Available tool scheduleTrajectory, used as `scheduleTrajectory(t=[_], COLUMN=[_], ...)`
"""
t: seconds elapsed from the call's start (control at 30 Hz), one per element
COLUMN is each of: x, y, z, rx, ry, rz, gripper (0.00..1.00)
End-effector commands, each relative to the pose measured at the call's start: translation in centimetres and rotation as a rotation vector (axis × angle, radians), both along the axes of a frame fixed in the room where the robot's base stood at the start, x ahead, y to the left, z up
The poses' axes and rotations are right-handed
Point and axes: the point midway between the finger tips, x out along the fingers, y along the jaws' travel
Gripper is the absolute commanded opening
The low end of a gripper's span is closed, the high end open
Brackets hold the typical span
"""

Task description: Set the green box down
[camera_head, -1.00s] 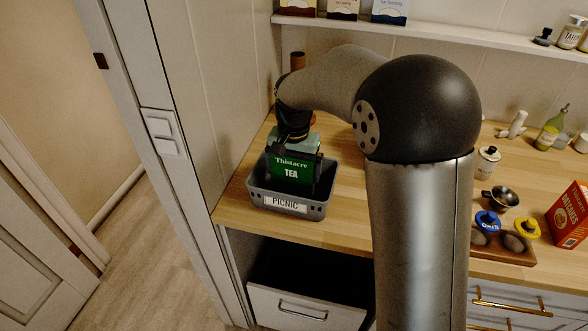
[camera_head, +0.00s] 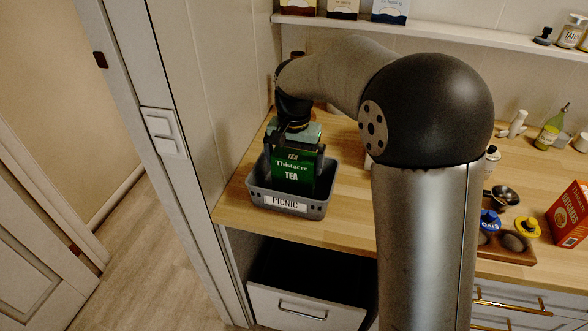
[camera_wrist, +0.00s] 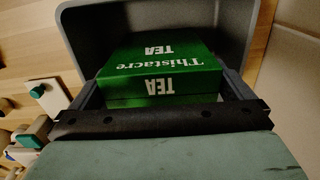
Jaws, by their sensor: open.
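The green tea box (camera_head: 293,174), marked "Thistacre TEA", stands in the grey bin (camera_head: 258,196) with the "PICNIC" label. The bin is on the wooden counter, near the wall at its left end. My gripper (camera_head: 292,148) is right above the box with its fingers apart. In the wrist view the green box (camera_wrist: 160,68) lies beyond the open fingers, and the bin's wall (camera_wrist: 90,38) surrounds it. The box's bottom is hidden inside the bin.
A board with jars (camera_head: 503,240) and a red box (camera_head: 570,215) stand to the right on the counter (camera_head: 345,205). An open drawer (camera_head: 300,305) is below the bin. A shelf (camera_head: 460,33) runs along the back wall.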

Motion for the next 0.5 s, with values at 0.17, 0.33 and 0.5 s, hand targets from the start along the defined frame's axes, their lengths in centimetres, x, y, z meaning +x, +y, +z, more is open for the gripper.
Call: scheduleTrajectory(t=[0.17, 0.33, 0.5], x=[0.1, 0.1, 0.0], y=[0.0, 0.0, 0.0], z=[4.2, 7.1, 8.5], rx=[0.002, 0.001, 0.001], ry=[-0.005, -0.002, -0.001], rz=[0.0, 0.0, 0.0], gripper=[1.0, 1.0, 1.0])
